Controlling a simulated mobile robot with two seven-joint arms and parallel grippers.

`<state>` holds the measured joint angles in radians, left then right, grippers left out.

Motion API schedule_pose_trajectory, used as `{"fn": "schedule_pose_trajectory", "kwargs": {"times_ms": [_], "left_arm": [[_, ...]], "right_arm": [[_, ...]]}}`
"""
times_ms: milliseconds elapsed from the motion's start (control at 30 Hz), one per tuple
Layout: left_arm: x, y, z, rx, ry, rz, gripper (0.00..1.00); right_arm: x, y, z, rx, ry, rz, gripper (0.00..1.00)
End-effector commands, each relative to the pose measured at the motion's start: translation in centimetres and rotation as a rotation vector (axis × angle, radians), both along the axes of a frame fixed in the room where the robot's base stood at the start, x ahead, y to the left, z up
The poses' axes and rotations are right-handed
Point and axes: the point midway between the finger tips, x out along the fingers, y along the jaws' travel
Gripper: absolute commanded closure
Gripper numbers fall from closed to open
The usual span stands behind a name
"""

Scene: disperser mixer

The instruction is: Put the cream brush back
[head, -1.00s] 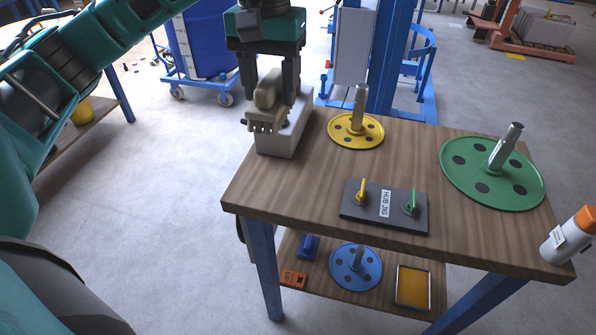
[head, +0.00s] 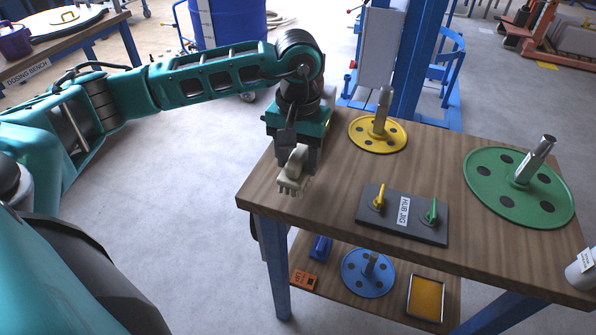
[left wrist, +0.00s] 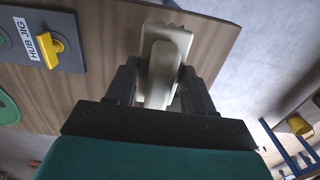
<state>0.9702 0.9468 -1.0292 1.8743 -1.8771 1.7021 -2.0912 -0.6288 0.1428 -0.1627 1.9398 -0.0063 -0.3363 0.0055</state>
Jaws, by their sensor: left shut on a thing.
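The cream brush (head: 293,168) is in my left gripper (head: 298,160), low at the left end of the wooden table (head: 340,180). Its toothed end points down and toward the front edge in the head view. I cannot tell whether it touches the tabletop. In the left wrist view the brush (left wrist: 163,62) sits between the two dark fingers (left wrist: 158,85), with wood behind it. A white block (head: 329,94) shows only as a small part behind the gripper. My right gripper is not in view.
A yellow disc (head: 362,138), a green disc (head: 490,190) and the HUB JIG plate (head: 421,222) stand on the tabletop. A white bottle (head: 580,272) is at the right edge. The lower shelf holds a blue disc (head: 353,284) and a yellow tray (head: 426,299).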

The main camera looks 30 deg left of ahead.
Motion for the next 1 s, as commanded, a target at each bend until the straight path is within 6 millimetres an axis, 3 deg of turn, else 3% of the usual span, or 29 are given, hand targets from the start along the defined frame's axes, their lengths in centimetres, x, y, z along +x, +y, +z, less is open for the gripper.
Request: {"fn": "schedule_pose_trajectory", "kwargs": {"times_ms": [300,667,700,1000], "left_arm": [[-0.1,0.0,-4.1,0.0,0.003,-0.001,0.81],[0.0,0.0,-4.5,0.0,0.0,-0.001,0.81],[0.0,0.0,-4.5,0.0,0.001,-0.001,0.47],[0.0,0.0,-4.4,0.001,0.001,0.0,0.22]], "right_arm": [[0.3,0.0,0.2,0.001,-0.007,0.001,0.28],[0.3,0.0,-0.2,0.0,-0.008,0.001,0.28],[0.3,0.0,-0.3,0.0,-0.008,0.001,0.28],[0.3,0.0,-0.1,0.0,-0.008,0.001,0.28]]}}
